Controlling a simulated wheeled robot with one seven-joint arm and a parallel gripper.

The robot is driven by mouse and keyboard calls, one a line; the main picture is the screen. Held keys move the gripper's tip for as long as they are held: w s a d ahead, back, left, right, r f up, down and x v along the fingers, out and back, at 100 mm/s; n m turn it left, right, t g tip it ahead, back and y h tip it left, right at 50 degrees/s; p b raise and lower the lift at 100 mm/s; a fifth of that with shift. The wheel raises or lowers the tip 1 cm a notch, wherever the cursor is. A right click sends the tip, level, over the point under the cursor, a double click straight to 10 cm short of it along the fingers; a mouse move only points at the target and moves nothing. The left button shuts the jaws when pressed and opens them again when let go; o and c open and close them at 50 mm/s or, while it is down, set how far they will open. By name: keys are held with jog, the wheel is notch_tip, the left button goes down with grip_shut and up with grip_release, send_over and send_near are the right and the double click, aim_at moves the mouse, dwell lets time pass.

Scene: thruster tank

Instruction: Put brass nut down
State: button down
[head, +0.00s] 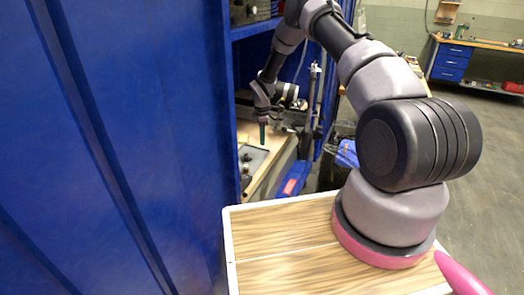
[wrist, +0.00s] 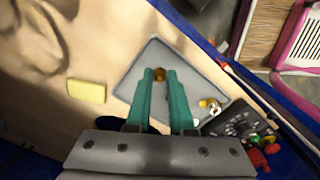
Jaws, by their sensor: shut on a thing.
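My gripper (wrist: 162,78) has teal fingers and is shut on the brass nut (wrist: 160,74), which shows as a small gold-brown piece at the fingertips. A flat grey tray (wrist: 190,66) lies on the wooden worktop beneath the nut. I cannot tell how high the nut is above the tray. In the head view my gripper (head: 262,133) points down over the worktop beside the dark tray (head: 250,160); the nut is too small to make out there.
Small brass and pale parts (wrist: 210,106) lie at the tray's right corner. A black control box (wrist: 240,125) with red and green knobs stands right of the tray. A yellow block (wrist: 86,91) lies to the left. A blue cabinet panel (head: 110,150) fills the head view's left side.

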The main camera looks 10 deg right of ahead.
aim_at(262, 154)
jog(key=shift+f, duration=2.75)
jog(key=shift+f, duration=0.2)
jog(key=c, duration=1.1)
grip_release()
notch_tip(262, 154, up, 8)
jog(key=shift+f, duration=0.1)
